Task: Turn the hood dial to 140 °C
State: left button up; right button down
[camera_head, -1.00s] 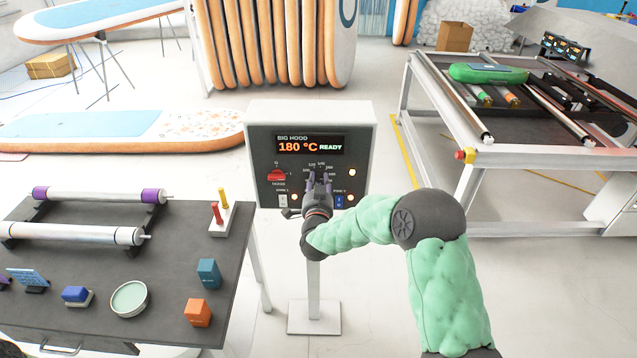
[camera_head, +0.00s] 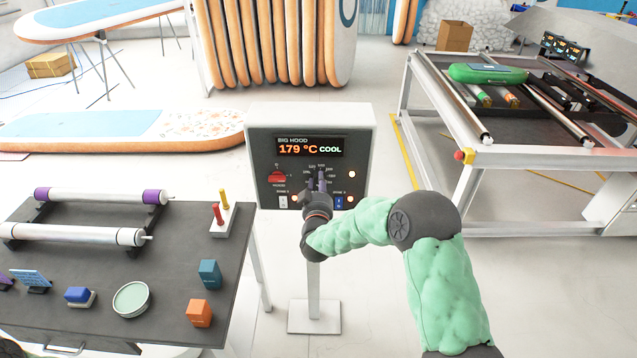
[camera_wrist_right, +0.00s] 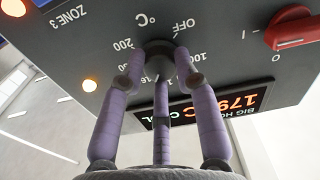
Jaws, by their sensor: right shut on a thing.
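The hood control panel (camera_head: 262,150) stands on a post. Its display (camera_head: 309,147) reads "179 °C COOL". The dial (camera_wrist_right: 158,47) is dark and round, ringed by OFF, 100 and 200 marks in the right wrist view. My right gripper (camera_head: 319,180) has its purple fingers closed around the dial; in the right wrist view the gripper (camera_wrist_right: 160,75) touches it from several sides. The fingers hide the dial's pointer, so its exact setting cannot be read. My left gripper is not in view.
A red switch (camera_head: 277,176) sits left of the dial; it also shows in the right wrist view (camera_wrist_right: 294,34). A dark table (camera_head: 180,260) with rollers and small blocks is at left. A white frame table (camera_head: 520,152) stands at right. Floor around the post is clear.

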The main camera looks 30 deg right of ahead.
jog(key=n+p, duration=0.1)
jog(key=n, duration=0.4)
dwell(0.5)
jog(key=c, duration=0.9)
grip_release()
jog(key=v, duration=1.2)
jog(key=shift+f, duration=0.1)
